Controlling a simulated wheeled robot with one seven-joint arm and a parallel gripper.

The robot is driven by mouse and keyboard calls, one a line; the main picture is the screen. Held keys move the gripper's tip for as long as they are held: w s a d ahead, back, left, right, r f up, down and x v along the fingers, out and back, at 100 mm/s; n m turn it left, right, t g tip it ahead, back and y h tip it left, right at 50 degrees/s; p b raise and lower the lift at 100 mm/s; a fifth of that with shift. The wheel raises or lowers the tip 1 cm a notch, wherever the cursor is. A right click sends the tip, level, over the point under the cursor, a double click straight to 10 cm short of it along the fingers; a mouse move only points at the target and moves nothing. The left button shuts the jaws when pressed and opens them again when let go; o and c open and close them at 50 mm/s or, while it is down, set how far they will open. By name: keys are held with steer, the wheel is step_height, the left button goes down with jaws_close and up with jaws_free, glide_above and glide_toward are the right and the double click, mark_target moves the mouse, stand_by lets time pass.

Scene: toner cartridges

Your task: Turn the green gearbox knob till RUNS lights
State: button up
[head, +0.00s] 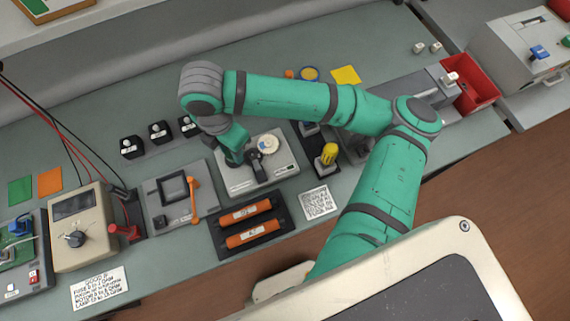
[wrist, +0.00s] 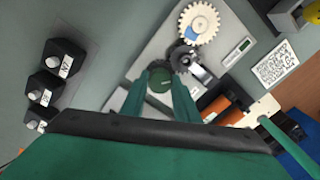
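The gearbox is a pale grey plate (head: 276,181) in the middle of the bench. In the wrist view, the green knob (wrist: 160,82) sits on it, seen from above. My gripper (wrist: 161,84) points down, one finger on each side of the knob, with no gap visible between fingers and knob. In the head view, my gripper (head: 234,158) hides the knob.
A dark tray (head: 222,240) with orange cartridges lies in front. A panel with an orange lever (head: 193,198) is at left, and a yellow-knobbed device (head: 328,156) at right. A printed code card (head: 316,203) lies flat.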

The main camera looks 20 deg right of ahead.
steer(key=m, duration=2)
steer(key=shift+m, duration=0.3)
steer(key=o, duration=0.9)
steer(key=shift+c, duration=0.2)
